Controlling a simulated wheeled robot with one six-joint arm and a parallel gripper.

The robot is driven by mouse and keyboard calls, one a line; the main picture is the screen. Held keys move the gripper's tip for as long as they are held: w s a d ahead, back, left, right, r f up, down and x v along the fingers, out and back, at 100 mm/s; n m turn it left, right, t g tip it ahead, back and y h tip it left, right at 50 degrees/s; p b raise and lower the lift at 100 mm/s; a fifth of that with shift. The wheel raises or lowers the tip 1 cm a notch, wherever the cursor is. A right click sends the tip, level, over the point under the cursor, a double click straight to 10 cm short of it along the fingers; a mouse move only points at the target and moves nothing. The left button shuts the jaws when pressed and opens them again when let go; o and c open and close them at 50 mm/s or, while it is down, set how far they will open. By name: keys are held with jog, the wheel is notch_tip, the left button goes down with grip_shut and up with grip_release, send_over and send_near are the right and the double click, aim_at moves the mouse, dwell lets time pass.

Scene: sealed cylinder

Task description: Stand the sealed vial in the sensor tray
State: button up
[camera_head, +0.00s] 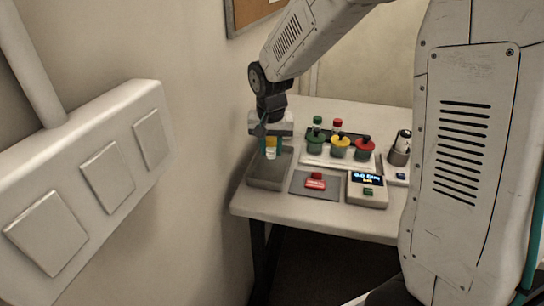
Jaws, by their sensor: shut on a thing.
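My gripper (271,152) points down at the left of the table, its teal fingers shut on a small vial (271,153). The vial shows a yellow upper part and a white lower part between the fingers and looks roughly upright. Directly below is a grey open tray (264,184) at the table's left edge. I cannot tell whether the vial's bottom touches the tray floor, and no label shows whether this is the sensor tray. The fingers hide part of the vial.
A dark holder (398,157) stands at right.

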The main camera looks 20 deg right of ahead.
aim_at(271, 157)
jog(key=shift+s+f, duration=0.1)
jog(key=shift+f, duration=1.5)
jog(key=shift+f, duration=0.1)
jog(key=o, duration=1.1)
jog(key=shift+c, duration=0.2)
